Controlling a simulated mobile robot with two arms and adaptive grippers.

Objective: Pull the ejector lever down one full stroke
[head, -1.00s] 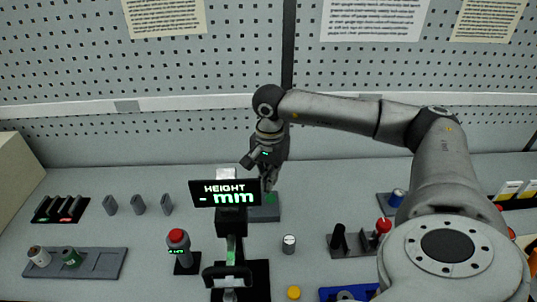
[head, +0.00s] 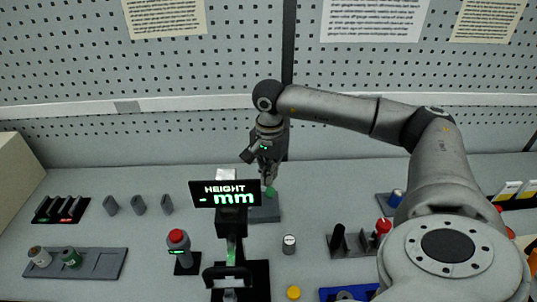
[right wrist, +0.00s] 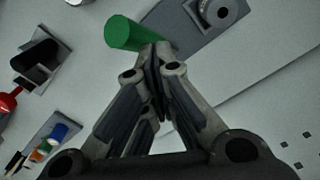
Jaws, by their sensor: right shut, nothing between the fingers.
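A green cylindrical knob (head: 270,191), which looks like the ejector lever's grip, shows at a grey block (head: 264,213) behind the height display. In the right wrist view the green knob (right wrist: 128,33) lies just past my fingertips, beside a grey plate with a round socket (right wrist: 222,12). My right gripper (head: 267,183) is shut and empty, pointing down directly above the knob in the head view. Its fingertips (right wrist: 155,52) overlap the knob's end in the wrist view; I cannot tell whether they touch. The display hides part of the block. My left gripper is not in view.
The height display (head: 225,194) stands close in front of my right gripper, above a black-handled stand (head: 228,272). A red-topped button post (head: 178,240) is left of it. A small cylinder (head: 289,243) and a black-and-red fixture (head: 350,242) are to the right.

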